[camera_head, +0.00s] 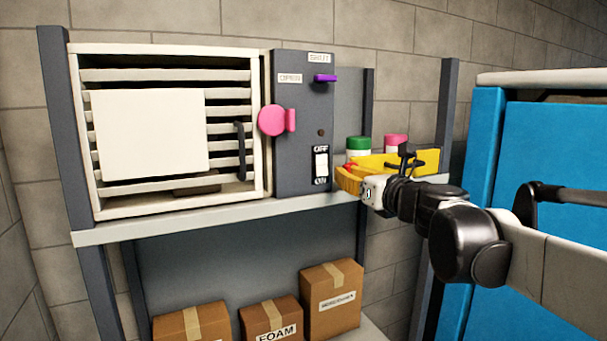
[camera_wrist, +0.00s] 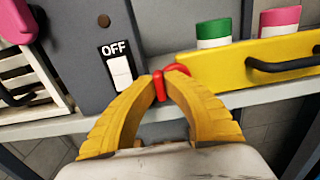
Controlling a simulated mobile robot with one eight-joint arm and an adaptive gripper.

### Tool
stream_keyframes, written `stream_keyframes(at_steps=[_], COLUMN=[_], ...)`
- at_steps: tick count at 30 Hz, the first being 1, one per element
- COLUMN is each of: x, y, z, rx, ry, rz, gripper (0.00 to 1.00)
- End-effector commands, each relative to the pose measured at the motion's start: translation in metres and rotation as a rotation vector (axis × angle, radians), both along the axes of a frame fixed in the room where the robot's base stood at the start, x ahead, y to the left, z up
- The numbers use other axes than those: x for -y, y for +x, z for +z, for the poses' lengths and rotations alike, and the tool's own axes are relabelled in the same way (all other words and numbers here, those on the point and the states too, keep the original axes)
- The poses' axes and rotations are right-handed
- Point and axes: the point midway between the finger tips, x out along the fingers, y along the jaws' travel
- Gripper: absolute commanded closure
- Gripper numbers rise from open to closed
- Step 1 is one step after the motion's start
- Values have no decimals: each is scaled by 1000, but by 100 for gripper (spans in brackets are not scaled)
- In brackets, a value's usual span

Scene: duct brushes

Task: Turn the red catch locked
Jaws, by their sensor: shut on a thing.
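The red catch (camera_wrist: 158,87) shows in the wrist view between the tips of my yellow fingers, at the left end of a yellow box-like front (camera_wrist: 250,64). My gripper (camera_wrist: 165,76) is shut on the catch, and the fingertips hide part of it. A second bit of red shows just right of the tips, against the yellow front. In the head view my gripper (camera_head: 347,180) is at the left end of the yellow front (camera_head: 385,162), right of the switch panel. Only a little red (camera_head: 350,169) shows there, so I cannot tell the catch's full angle.
A grey panel (camera_head: 290,170) carries an OFF/ON switch (camera_head: 321,165), a purple lever (camera_head: 325,78) and a pink knob (camera_head: 272,120). Green (camera_head: 358,145) and pink-lidded (camera_head: 396,142) jars stand behind the yellow front. A blue cabinet (camera_head: 550,150) stands at the right.

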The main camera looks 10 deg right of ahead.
Motion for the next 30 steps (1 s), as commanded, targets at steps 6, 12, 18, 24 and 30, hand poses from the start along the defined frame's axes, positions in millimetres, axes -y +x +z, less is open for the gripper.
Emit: stream_keyframes(at_steps=[6, 12, 18, 24, 30], x=[0, 0, 7, 22, 33], y=[0, -1, -21, -65, -99], z=[0, 0, 0, 0, 0], rx=[0, 0, 0, 0, 0], ry=[0, 0, 0, 0, 0], rz=[0, 0, -2, -4, -3], gripper=[67, 67, 67, 67, 67])
